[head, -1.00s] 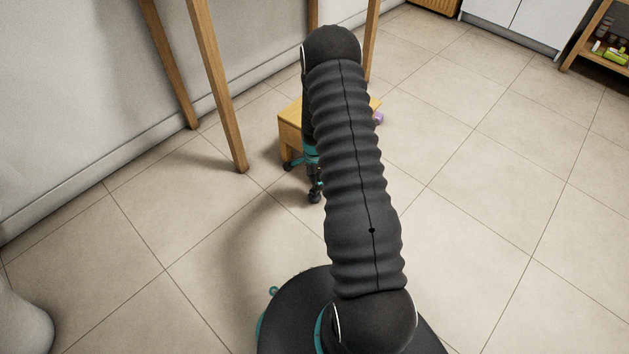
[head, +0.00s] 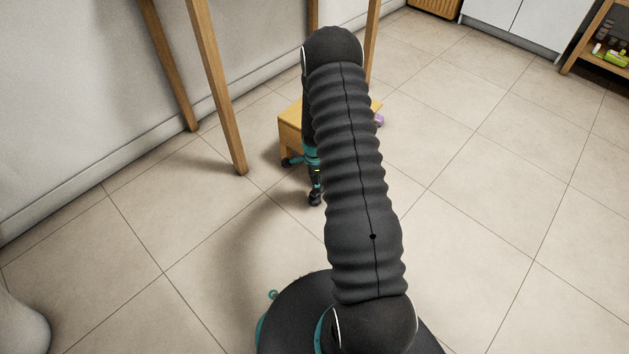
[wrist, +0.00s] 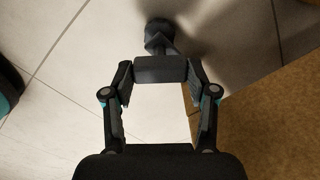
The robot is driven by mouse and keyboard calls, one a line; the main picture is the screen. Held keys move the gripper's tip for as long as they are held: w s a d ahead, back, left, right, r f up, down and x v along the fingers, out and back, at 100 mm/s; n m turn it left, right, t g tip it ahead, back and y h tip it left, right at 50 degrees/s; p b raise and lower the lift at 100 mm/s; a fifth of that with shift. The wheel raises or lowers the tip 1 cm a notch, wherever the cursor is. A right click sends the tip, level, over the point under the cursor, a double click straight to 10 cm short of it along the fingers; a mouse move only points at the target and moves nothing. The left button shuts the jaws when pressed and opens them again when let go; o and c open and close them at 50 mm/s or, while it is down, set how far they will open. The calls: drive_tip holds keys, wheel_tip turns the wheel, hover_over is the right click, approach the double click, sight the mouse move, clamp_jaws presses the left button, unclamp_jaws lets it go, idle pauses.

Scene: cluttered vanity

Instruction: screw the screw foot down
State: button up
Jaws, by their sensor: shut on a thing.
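The screw foot (wrist: 158,36) is a dark, rounded piece with a narrower neck, at the top middle of the wrist view. My gripper (wrist: 160,70) is shut at its neck end, and the rounded end sticks out past the fingers. In the head view my gripper (head: 315,183) is small, low beside a wooden stool-like block (head: 291,132), and partly hidden by my arm. I cannot make out the foot clearly there.
The wooden block's flat face (wrist: 265,125) fills the lower right of the wrist view, close to my gripper. A wooden leg (head: 217,90) stands left of it, near the wall. A small purple thing (head: 379,120) lies right of the block. Tiled floor to the right is clear.

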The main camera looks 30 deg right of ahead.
drive_tip(key=o, duration=1.2)
drive_tip(key=shift+c, duration=0.2)
drive_tip(key=shift+r, duration=0.15)
wheel_tip(320, 180, up, 12)
